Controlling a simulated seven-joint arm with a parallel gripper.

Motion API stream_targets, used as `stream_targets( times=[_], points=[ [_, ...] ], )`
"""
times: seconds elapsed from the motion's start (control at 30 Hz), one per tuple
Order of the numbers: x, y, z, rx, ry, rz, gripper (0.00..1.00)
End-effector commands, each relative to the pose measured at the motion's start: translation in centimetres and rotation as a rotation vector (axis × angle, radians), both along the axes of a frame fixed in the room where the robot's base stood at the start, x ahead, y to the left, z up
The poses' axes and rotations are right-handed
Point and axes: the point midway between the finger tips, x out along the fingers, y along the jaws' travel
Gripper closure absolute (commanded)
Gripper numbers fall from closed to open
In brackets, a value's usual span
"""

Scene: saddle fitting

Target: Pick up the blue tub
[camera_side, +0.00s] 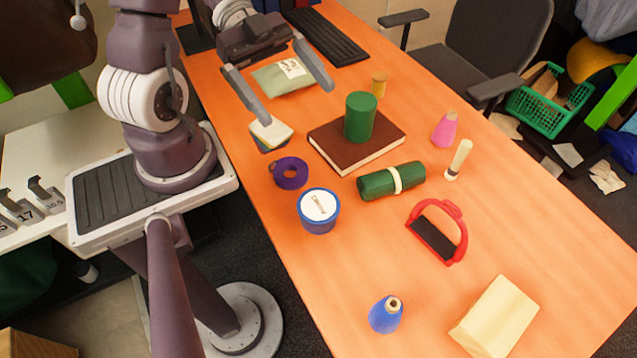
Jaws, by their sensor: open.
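The blue tub (318,212) stands upright on the orange table, near its left edge. It is round, with a white top that carries a small grey mark or slot. My gripper (300,104) is up near the far end of the table, well behind the tub in the picture. Its two grey fingers are spread wide with nothing between them. The fingers hang above the table near a pale green packet (284,77). Nothing hides the tub.
A purple tape ring (291,173) lies just behind the tub. A green roll (391,181) and a brown book (340,150) bearing a green cylinder (360,117) lie right of it. A red-handled tool (438,232), blue cone (386,314) and wooden block (495,318) are nearer the front.

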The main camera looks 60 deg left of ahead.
Motion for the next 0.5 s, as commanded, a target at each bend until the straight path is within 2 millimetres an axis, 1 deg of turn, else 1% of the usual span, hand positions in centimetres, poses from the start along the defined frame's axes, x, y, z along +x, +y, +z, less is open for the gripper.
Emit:
stream_targets(
  times=[0.03,0.07,0.1,0.17,0.2,0.27,0.3,0.4,0.5],
  points=[
    [-0.1,-0.1,-1.9,-0.011,0.012,0.003,0.0],
    [-0.1,-0.1,-3.2,-0.01,0.014,0.003,0.0],
    [-0.1,-0.1,-5.0,-0.01,0.014,0.004,0.0],
    [-0.1,-0.1,-8.1,-0.01,0.014,0.003,0.0],
    [-0.1,-0.1,-10.4,-0.01,0.012,0.003,0.0],
    [-0.1,-0.1,-13.8,-0.007,0.01,0.003,0.0],
    [-0.1,-0.1,-15.9,-0.006,0.007,0.003,0.0],
    [0.0,-0.1,-19.8,-0.002,0.001,0.002,0.0],
    [0.1,-0.1,-21.7,0.001,-0.002,0.001,0.0]
  ],
)
